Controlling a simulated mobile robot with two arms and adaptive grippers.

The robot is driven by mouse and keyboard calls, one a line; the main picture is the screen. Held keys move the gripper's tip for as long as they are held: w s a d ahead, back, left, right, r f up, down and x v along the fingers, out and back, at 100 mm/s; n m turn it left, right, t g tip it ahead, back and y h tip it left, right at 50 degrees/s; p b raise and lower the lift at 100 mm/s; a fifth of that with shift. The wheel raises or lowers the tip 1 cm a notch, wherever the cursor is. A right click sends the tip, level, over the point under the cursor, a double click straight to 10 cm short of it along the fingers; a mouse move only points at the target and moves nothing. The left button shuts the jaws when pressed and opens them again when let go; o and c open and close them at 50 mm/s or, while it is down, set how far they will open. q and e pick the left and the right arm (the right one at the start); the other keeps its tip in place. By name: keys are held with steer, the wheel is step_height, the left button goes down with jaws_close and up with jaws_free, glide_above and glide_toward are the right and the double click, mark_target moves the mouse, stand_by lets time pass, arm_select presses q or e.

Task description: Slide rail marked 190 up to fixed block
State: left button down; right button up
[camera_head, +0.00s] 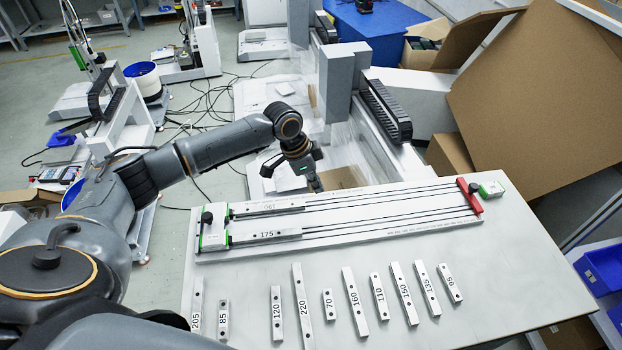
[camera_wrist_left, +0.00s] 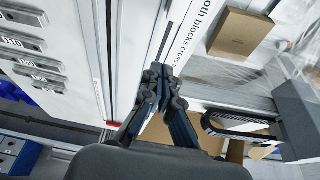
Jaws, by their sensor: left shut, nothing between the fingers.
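The rail marked 190 (camera_head: 270,207) lies in the far slot of the long white fixture (camera_head: 390,222), its number upside down to me. The rail marked 175 (camera_head: 266,236) lies in the near slot. A green-edged block with a black knob (camera_head: 207,218) stands at the fixture's left end. I cannot tell which is the fixed block. My left gripper (camera_head: 317,185) is shut and empty, at the fixture's far edge right of the 190 rail; its fingers show in the left wrist view (camera_wrist_left: 161,75).
Several loose numbered rails lie along the table's near side, such as 220 (camera_head: 302,306) and 160 (camera_head: 355,301). A grey gantry post (camera_head: 341,82) and a black cable chain (camera_head: 386,110) stand behind the fixture. The table's right part (camera_head: 520,255) is clear.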

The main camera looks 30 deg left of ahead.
mark_target(328, 204)
arm_select(q)
steer(key=x, duration=0.5)
steer(key=shift+w+d+f, duration=0.1)
steer(key=shift+d+f, duration=0.05)
steer(key=shift+f, duration=0.25)
steer(key=s+a+p, duration=0.1)
steer(key=s+a, duration=0.1)
steer(key=a, duration=0.1)
steer(key=shift+r+p, duration=0.15)
steer(key=shift+p, duration=0.2)
steer(key=shift+s+a, duration=0.2)
steer(key=shift+s, duration=0.1)
steer(key=shift+w, duration=0.1)
